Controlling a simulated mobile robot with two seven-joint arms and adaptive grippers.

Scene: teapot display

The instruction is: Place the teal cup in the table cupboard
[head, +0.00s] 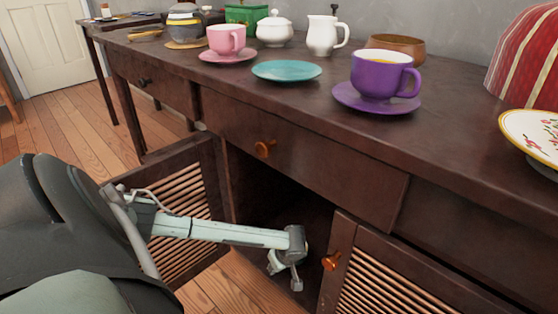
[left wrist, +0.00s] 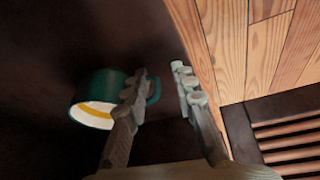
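The teal cup (left wrist: 97,92) shows in the left wrist view against the dark brown inside of the table cupboard (left wrist: 60,40). Its yellow-lined mouth faces the lower left of that picture. Its handle shows partly behind one finger of my left gripper (left wrist: 160,80). The fingers are apart, and I cannot tell whether one touches the cup. In the head view my left gripper (head: 286,270) is at the open cupboard (head: 285,205), below the drawer. The cup is hidden there. My right gripper is not in view.
The cupboard's left door (head: 185,200) stands open; the right door (head: 385,285) is beside the opening. On the table are an empty teal saucer (head: 286,71), a pink cup (head: 226,39), a purple cup (head: 381,75), a sugar bowl (head: 274,30) and a white jug (head: 323,36).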

